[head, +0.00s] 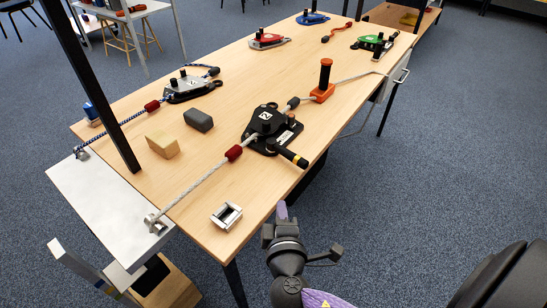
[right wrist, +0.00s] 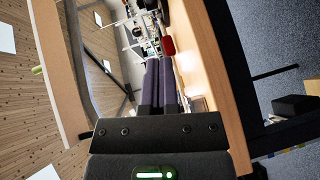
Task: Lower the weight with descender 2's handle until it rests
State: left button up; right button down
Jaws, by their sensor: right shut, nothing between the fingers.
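Descender 2 (head: 268,125) looks like the black device near the front edge of the table, with a white mark on its top. I cannot make out the weight. My left gripper is out of view.
A second descender (head: 188,88) with a blue rope stands farther back. An orange post (head: 325,80), a wooden block (head: 162,144), a grey block (head: 198,120) and a metal bracket (head: 227,215) stand on the table. A black upright (head: 100,85) crosses the left side.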

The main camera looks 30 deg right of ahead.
jog(key=r, duration=0.1)
jog(key=b, duration=0.3)
send_near(287, 157)
jog(key=w, duration=0.4)
jog(key=shift+w+a+f, duration=0.25)
jog(key=shift+a+f, duration=0.15)
jog(key=d, duration=0.2)
jog(key=shift+w+d+f+b, duration=0.2)
jog(key=shift+w+d+b, duration=0.1)
jog(key=shift+w+b, duration=0.1)
jog(key=shift+w+d, duration=0.15)
jog(key=shift+d, duration=0.4)
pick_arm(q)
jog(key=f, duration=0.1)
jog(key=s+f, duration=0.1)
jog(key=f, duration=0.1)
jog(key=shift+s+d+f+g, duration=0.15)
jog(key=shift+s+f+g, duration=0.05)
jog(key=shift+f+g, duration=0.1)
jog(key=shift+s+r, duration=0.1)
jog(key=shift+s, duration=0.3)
pick_arm(e)
jog(key=shift+d, duration=0.1)
